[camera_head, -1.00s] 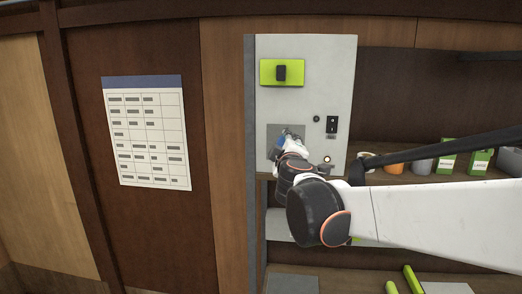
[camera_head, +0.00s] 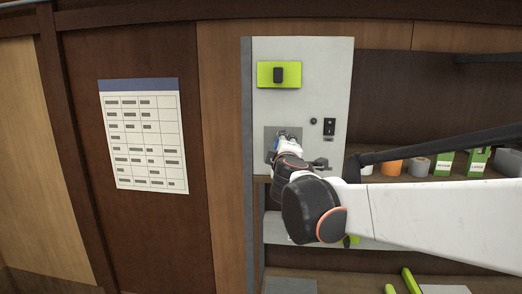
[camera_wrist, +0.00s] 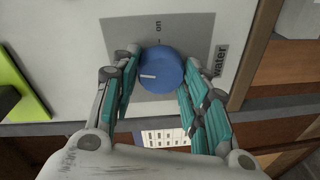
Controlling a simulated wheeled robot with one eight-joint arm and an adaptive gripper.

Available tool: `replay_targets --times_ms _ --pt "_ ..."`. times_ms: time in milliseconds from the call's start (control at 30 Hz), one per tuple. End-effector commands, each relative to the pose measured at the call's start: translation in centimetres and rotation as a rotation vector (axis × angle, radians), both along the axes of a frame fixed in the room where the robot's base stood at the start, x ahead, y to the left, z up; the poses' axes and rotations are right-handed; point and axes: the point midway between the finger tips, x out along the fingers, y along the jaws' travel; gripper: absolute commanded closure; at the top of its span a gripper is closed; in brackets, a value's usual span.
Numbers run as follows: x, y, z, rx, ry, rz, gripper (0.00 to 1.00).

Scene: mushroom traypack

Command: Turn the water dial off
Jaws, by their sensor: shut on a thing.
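The water dial (camera_wrist: 161,70) is a round blue knob with a white pointer line, on a grey plate (camera_wrist: 196,30) marked "on" and "water" in the wrist view. The pointer line points to the left in that view, away from the "on" mark at the top. My gripper (camera_wrist: 158,80) is shut on the dial, with one teal-padded finger on each side of it. In the head view my gripper (camera_head: 282,143) is at the grey plate on the white panel (camera_head: 295,103), and the dial is mostly hidden behind it.
A lime-green plate with a black switch (camera_head: 279,74) is higher on the panel. A small black socket (camera_head: 329,127) is to the right of the plate. Tins and green boxes (camera_head: 443,164) stand on the shelf at right. A paper chart (camera_head: 143,135) hangs at left.

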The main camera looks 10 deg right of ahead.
Motion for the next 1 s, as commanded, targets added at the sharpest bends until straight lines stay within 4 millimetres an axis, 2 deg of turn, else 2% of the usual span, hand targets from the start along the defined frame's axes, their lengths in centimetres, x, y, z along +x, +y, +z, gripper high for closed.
replay_targets --times_ms 33,633,667,700,733,1000 --pt "-0.74 0.41 0.23 -0.003 -0.001 0.009 0.83" --pt "-0.75 0.39 0.20 -0.002 -0.001 0.008 0.83" --pt "-0.76 0.39 0.19 -0.002 -0.001 0.008 0.52" --pt "-0.77 0.39 0.19 -0.002 -0.001 0.008 0.43" --pt "-0.77 0.38 0.16 -0.002 -0.001 0.008 0.39" --pt "-0.82 0.34 0.06 -0.001 -0.001 0.007 0.39"
